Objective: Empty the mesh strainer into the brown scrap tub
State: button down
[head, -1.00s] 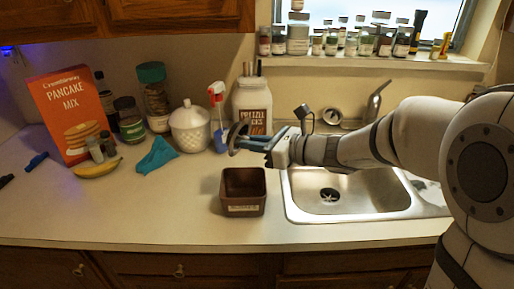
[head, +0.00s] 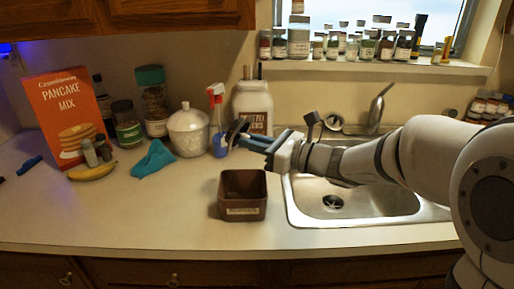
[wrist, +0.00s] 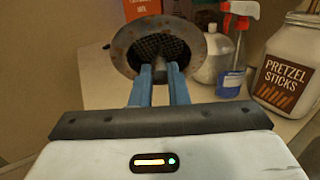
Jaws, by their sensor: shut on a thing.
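The mesh strainer (wrist: 160,47) is held in my gripper, its round metal rim and dark mesh showing in the wrist view. In the head view the strainer (head: 237,131) appears edge-on and tilted. My gripper (head: 262,141) is shut on it, with the blue fingers (wrist: 159,85) around its handle. The brown scrap tub (head: 243,207) stands on the counter in front of the sink's left edge, below and in front of the strainer. The tub looks empty from here. I cannot make out any contents in the strainer.
A pretzel jar (head: 253,105), a spray bottle (head: 217,120) and a white lidded jar (head: 188,132) stand behind the strainer. A teal cloth (head: 153,159) and a banana (head: 93,172) lie left. The sink (head: 345,200) is at right. The counter left of the tub is clear.

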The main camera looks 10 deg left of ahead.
jog(key=shift+a+f+t+y+b, duration=0.2)
jog(key=shift+y+b, duration=0.3)
jog(key=shift+b, duration=0.85)
jog(key=shift+d+f+t+y+b, duration=0.1)
jog(key=shift+f+y+b, duration=0.3)
jog(key=shift+b, duration=0.95)
jog(key=shift+r+y+b, duration=0.3)
jog(key=shift+y+b, duration=0.1)
jog(key=shift+b, duration=0.15)
